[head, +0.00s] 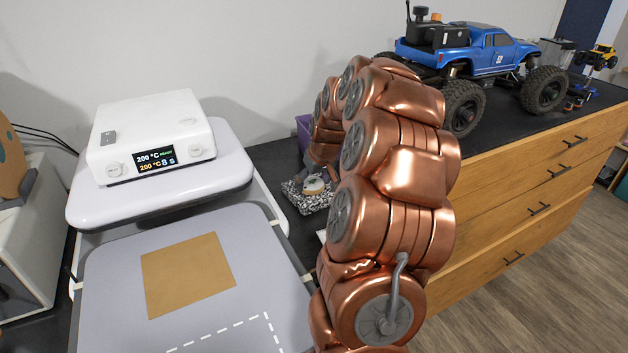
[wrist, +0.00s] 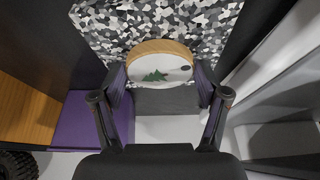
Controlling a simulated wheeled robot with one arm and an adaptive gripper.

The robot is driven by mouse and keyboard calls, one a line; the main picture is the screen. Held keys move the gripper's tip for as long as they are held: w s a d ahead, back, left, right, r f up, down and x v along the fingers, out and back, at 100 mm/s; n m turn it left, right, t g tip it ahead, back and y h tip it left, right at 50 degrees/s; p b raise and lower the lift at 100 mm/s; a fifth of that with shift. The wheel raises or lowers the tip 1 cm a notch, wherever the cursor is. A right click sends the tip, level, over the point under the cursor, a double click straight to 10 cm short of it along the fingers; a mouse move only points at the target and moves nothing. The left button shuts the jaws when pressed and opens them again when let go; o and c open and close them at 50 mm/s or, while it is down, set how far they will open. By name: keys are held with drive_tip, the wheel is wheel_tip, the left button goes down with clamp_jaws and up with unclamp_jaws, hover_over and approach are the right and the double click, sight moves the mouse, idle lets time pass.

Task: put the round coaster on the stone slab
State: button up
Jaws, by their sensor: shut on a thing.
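The round coaster (wrist: 160,66) has a white face with a green tree print and a wooden rim. My gripper (wrist: 160,82) is shut on it, one finger on each side, in the wrist view. The coaster (head: 314,186) also shows small in the head view, left of my copper arm. The speckled black, grey and white stone slab (wrist: 120,25) lies behind the coaster in the wrist view. Part of the slab (head: 297,199) shows below the coaster in the head view. I cannot tell whether the coaster touches the slab. My arm hides much of this area in the head view.
A white heat press (head: 150,195) with a grey lower plate and a tan square (head: 187,273) stands at the left. A blue RC truck (head: 480,52) sits on the dark counter at the right. A purple object (wrist: 82,120) is near my gripper.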

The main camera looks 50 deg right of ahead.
drive_tip(key=o, duration=1.1)
drive_tip(key=shift+o, duration=0.2)
drive_tip(key=b+v, duration=0.2)
drive_tip(key=v, duration=1)
drive_tip(key=shift+r, duration=0.2)
drive_tip(key=shift+w, duration=0.1)
